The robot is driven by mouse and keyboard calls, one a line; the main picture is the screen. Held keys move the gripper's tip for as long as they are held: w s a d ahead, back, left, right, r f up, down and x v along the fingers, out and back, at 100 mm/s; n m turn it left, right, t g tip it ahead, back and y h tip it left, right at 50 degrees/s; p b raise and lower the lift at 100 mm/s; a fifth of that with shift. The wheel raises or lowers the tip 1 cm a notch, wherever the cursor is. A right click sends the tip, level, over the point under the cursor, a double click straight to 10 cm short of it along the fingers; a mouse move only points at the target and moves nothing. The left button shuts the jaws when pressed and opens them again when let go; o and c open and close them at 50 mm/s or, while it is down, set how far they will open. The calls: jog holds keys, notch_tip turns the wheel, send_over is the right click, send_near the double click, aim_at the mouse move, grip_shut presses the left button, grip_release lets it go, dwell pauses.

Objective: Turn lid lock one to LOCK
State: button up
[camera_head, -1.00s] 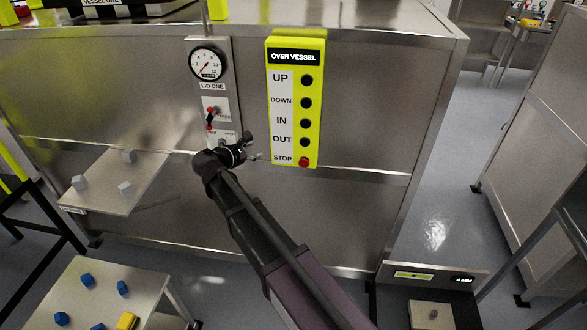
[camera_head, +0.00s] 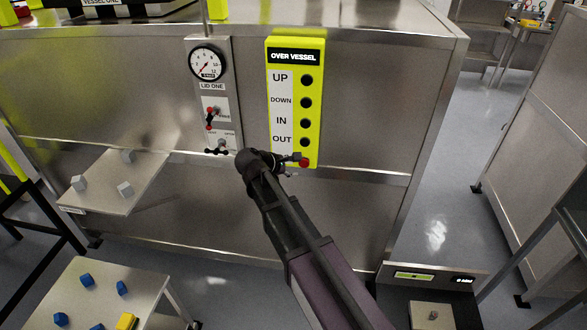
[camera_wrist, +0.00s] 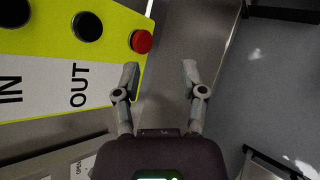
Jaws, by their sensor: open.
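The LID ONE panel (camera_head: 229,128) is a narrow grey plate on the vessel's steel front, with a round gauge (camera_head: 207,63) at its top. A red and black handle (camera_head: 210,116) sits at mid-panel. A black handle (camera_head: 217,150) lies about level at the panel's bottom; the small print beside the handles is too blurred to read surely. My gripper (camera_wrist: 160,70) is open and empty, right of the panel near the lower end of the yellow button box. A corner of a panel label (camera_wrist: 82,166) shows at lower left in the wrist view.
The yellow OVER VESSEL box (camera_head: 293,45) stands close by; its red STOP button (camera_head: 304,162) is beside my gripper, also in the wrist view (camera_wrist: 142,41). A steel shelf (camera_head: 150,172) with grey pieces juts out at left. Floor is open at right.

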jog(key=shift+s+d+f, duration=0.1)
jog(key=shift+d+f, duration=0.05)
jog(key=shift+d, duration=0.3)
jog(key=shift+c, duration=0.2)
jog(key=shift+d+f+m, duration=0.1)
jog(key=shift+d+m, duration=0.05)
jog(key=shift+m, duration=0.15)
jog(key=c, duration=0.7)
jog(key=s+d+f+m+g, duration=0.1)
jog(key=s+d+m, duration=0.1)
jog(key=d, duration=0.2)
jog(key=s+d+f+m+g+y, duration=0.1)
jog(key=s+d+f+m+g, duration=0.1)
jog(key=d+m, duration=0.1)
jog(key=s+d+f+m+g, duration=0.1)
jog(key=s+d+f+m, duration=0.1)
jog(key=d, duration=0.4)
jog(key=shift+s+f+g+y+b, duration=0.1)
jog(key=shift+s+g+y+b, duration=0.2)
jog(key=shift+s+y, duration=0.1)
grip_shut()
jog(key=s+d+f+m+g+y, duration=0.3)
jog(key=s+d+m+y, duration=0.2)
jog(key=s+d+m, duration=0.4)
jog(key=shift+s+d+f+m+g+y+b, duration=0.3)
jog(key=shift+s+m, duration=0.6)
jog(key=shift+s, duration=0.75)
jog(key=shift+a, duration=0.15)
